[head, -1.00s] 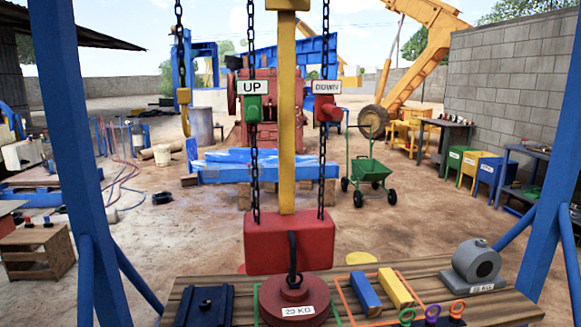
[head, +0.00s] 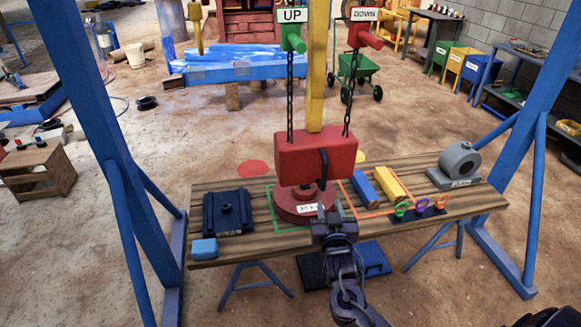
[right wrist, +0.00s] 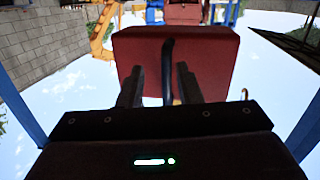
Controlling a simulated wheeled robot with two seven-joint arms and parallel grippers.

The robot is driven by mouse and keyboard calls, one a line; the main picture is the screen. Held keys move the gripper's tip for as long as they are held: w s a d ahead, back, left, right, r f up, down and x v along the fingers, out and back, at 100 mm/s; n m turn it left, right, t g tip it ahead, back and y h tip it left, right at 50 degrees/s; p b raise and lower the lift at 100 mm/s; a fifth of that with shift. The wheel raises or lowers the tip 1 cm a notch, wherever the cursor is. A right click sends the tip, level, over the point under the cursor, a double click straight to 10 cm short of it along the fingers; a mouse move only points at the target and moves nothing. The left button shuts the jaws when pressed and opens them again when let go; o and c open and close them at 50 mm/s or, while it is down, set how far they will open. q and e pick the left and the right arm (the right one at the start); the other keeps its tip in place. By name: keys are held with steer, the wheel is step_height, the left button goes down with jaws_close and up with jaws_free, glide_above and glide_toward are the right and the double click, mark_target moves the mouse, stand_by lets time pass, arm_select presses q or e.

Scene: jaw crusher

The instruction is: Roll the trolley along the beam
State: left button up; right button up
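The beam and the trolley's upper part are out of view. A yellow vertical bar (head: 317,75) comes down from above to a red block (head: 315,152) with a dark upright handle (head: 323,168) on its front. The block hangs over a round red weight (head: 297,207). My right gripper (head: 328,214) is just in front of the weight, below the handle in the picture. In the right wrist view, its two fingers are apart, with the handle (right wrist: 168,72) of the red block (right wrist: 205,50) showing between them; contact is unclear. My left gripper is not in view.
Chains beside the bar carry a green UP handle (head: 292,38) and a red DOWN handle (head: 364,35). The wooden table (head: 225,183) holds a dark blue plate (head: 228,212), blue and yellow blocks, colored rings and a grey machine part (head: 460,162). Blue frame legs (head: 105,130) stand either side.

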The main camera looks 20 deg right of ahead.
mark_target(325, 178)
steer(key=shift+m+t, duration=0.3)
steer(key=w+r, duration=0.1)
steer(key=w, duration=0.1)
steer(key=w+d+r+p, duration=0.1)
steer(key=w+r, duration=0.1)
steer(key=w+d+r+p, duration=0.1)
steer(key=w, duration=0.2)
steer(key=shift+r, duration=0.35)
steer(key=shift+w+d, duration=0.2)
steer(key=shift+w, duration=0.15)
steer(key=shift+c, duration=0.2)
steer(key=shift+f, duration=0.1)
jaws_close()
